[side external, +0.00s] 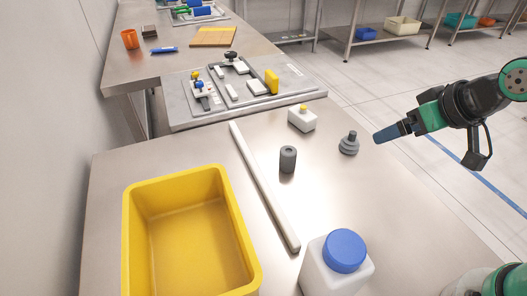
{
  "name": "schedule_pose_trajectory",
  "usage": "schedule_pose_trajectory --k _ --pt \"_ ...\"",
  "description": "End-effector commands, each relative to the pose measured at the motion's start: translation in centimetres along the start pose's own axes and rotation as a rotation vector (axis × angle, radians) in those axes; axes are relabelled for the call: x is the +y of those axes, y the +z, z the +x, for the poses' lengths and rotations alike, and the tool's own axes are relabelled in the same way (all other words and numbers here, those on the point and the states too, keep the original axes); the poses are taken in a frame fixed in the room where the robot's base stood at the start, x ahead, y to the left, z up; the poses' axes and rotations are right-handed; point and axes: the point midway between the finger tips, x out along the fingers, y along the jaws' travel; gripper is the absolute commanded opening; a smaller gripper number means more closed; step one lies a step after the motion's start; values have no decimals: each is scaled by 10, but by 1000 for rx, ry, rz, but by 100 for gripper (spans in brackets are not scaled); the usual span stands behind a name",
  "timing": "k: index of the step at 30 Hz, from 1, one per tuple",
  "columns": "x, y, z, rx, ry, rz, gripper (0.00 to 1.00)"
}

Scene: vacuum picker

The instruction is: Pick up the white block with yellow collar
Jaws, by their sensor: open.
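The white block with yellow collar (302,120) sits upright on the steel table, toward the back right. Its yellow part shows on top of the white body. My gripper (385,136) is in the air to the right of the block, apart from it, past a dark stepped part. It points left and slightly down. It looks like a narrow blue-grey tip, and nothing is seen held in it. The gap between its fingers does not show from this side.
A dark stepped part (348,145) and a grey hollow cylinder (288,160) stand near the block. A long pale bar (262,186) lies left of them. A yellow bin (242,272) and a white bottle with blue cap (343,252) are in front. A fixture plate (190,117) lies behind.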

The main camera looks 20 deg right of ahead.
Motion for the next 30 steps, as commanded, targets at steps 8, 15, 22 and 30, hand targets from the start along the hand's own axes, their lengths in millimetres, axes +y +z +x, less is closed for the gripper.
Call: schedule_pose_trajectory --k 8,15,22,30 --pt "-8 -51 30 93 -60 -39 91" --pt "-14 -98 87 223 -115 -82 91" --pt "-15 -114 152 347 -140 -112 91" --pt "-14 -107 196 436 -145 -127 91"
